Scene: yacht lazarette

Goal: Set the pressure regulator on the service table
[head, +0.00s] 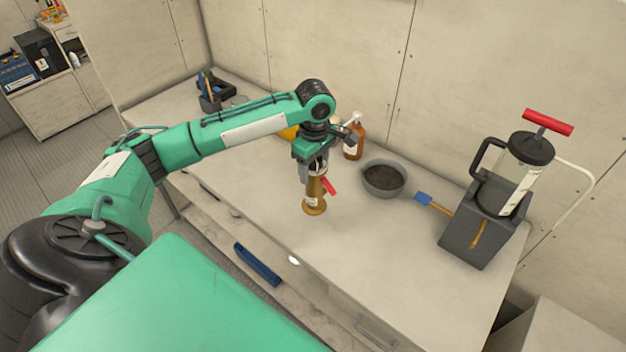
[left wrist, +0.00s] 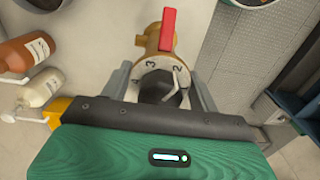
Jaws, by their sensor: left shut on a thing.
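The pressure regulator (head: 314,197) is a brass-coloured body with a red lever (head: 329,185) and a flared lower end. It is upright over the service table (head: 370,235); I cannot tell whether its lower end touches the top. My left gripper (head: 316,168) points down and is shut on the regulator's upper part. In the left wrist view the regulator (left wrist: 146,46) sits between the fingers of my left gripper (left wrist: 163,88). A pale dial ring with the numerals 3 and 2 faces the camera, and the red lever points away from the palm. My right gripper is not in view.
A grey bowl (head: 383,192) with dark contents, a brown pump bottle (head: 354,142) and a blue-ended brush (head: 424,198) are behind and right. A clear canister with a red T-handle (head: 530,155) stands in a grey holder at the right. The front right tabletop is clear.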

